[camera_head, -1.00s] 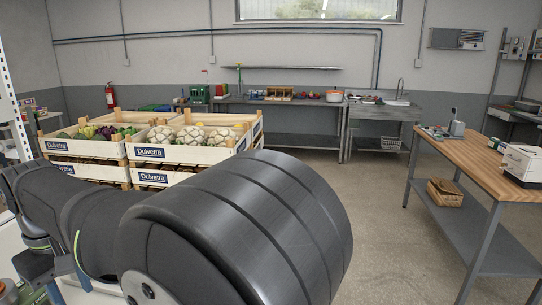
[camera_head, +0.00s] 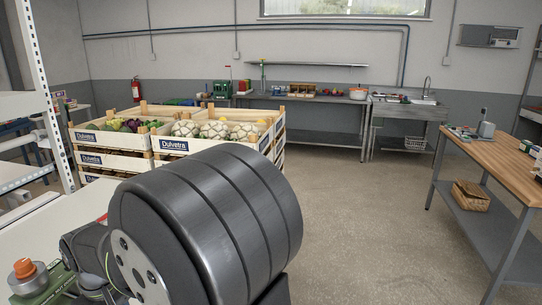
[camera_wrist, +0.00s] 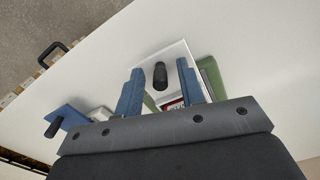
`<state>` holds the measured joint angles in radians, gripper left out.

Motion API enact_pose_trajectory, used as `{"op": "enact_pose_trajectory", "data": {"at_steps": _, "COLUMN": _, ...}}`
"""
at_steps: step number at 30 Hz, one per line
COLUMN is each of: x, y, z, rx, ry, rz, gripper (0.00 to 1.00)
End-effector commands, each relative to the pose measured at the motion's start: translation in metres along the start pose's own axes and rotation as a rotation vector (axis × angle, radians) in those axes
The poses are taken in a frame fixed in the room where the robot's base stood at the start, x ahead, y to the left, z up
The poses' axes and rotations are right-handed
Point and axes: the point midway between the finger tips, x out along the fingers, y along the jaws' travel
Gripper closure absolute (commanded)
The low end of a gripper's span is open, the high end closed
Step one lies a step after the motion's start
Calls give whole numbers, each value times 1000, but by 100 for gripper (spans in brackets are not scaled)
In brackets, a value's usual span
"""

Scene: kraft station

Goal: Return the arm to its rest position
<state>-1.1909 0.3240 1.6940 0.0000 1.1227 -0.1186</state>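My arm's large dark rounded link (camera_head: 215,215) fills the lower middle of the head view and hides part of the floor and crates. My gripper (camera_wrist: 159,75) shows only in the wrist view. Its two blue fingers stand apart with nothing held between them. Beyond the fingers is a white square piece (camera_wrist: 177,55) with a black knob (camera_wrist: 160,76), which appears in the gap but does not fill it. Whether the fingers touch the piece cannot be told.
A white surface (camera_wrist: 245,40) lies below the gripper, with a blue black-knobbed item (camera_wrist: 67,117) and a green item (camera_wrist: 212,75). Vegetable crates (camera_head: 180,144) stand behind my arm. A wooden-topped bench (camera_head: 490,155) is at right. Open floor (camera_head: 370,220) lies between.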

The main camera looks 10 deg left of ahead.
Motion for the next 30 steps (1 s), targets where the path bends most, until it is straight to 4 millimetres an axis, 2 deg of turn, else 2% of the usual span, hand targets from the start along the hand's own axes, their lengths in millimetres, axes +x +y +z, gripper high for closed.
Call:
{"op": "enact_pose_trajectory", "data": {"at_steps": 14, "x": -6, "y": 1, "z": 3, "rx": 0, "ry": 0, "rz": 0, "gripper": 64}}
{"op": "enact_pose_trajectory", "data": {"at_steps": 20, "x": -32, "y": 1, "z": 3, "rx": 0, "ry": 3, "rz": 1, "gripper": 64}}
{"op": "enact_pose_trajectory", "data": {"at_steps": 30, "x": -98, "y": 1, "z": 3, "rx": 0, "ry": 2, "rz": 1, "gripper": 64}}
